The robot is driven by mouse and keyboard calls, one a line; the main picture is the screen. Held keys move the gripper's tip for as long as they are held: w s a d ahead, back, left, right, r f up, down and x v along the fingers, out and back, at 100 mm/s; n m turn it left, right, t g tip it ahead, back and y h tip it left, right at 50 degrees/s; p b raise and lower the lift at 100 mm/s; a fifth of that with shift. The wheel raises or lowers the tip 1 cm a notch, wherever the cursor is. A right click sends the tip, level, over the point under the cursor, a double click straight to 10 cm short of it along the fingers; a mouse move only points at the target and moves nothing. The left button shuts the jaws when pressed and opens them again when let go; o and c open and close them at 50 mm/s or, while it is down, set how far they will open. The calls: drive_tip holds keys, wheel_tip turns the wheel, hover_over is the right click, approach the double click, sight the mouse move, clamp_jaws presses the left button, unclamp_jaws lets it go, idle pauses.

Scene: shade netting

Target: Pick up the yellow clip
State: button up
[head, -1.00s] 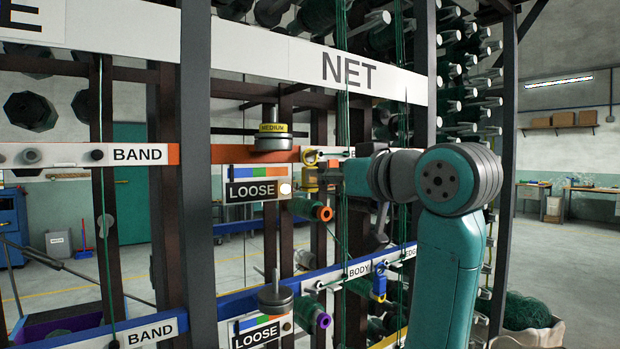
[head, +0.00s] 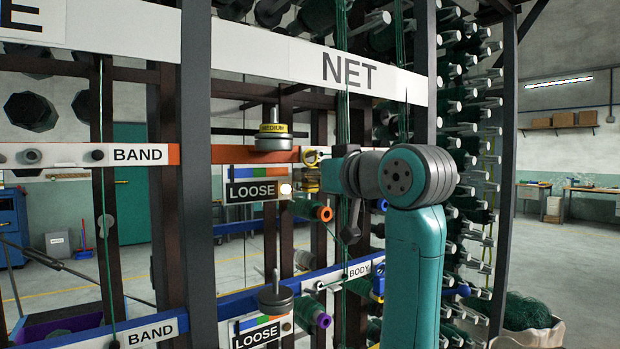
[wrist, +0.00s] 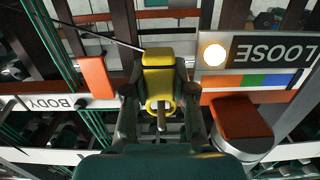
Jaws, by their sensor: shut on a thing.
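The yellow clip (wrist: 158,60) is in the middle of the wrist view, between the two dark fingers of my gripper (wrist: 156,88), which are shut on it. Its lower part is a yellow loop with a grey pin in front of it or through it; I cannot tell which. In the head view my gripper (head: 329,174) is by the orange rail, right of the LOOSE sign, mostly hidden by my own wrist. I cannot tell whether the clip still touches the frame.
The LOOSE sign (head: 250,189) with its lit lamp and a weight marked MEDIUM (head: 274,137) are close on the left. Orange-ended spool (head: 324,213) hangs below. Green net threads (wrist: 55,50) run close by. A blue clip (head: 377,284) is partly behind my arm.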

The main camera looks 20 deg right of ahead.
drive_tip(key=shift+s+d+r, duration=0.1)
drive_tip(key=shift+r, duration=0.25)
drive_tip(key=v, duration=1.7)
drive_tip(key=shift+s+f, duration=0.25)
drive_tip(key=shift+s, duration=0.2)
drive_tip(key=shift+r, duration=0.3)
drive_tip(key=shift+s+d, duration=0.1)
drive_tip(key=v, duration=0.7)
drive_tip(key=shift+s+f, duration=0.15)
drive_tip(key=shift+s, duration=0.2)
drive_tip(key=shift+w+d, duration=0.1)
drive_tip(key=shift+d, duration=0.1)
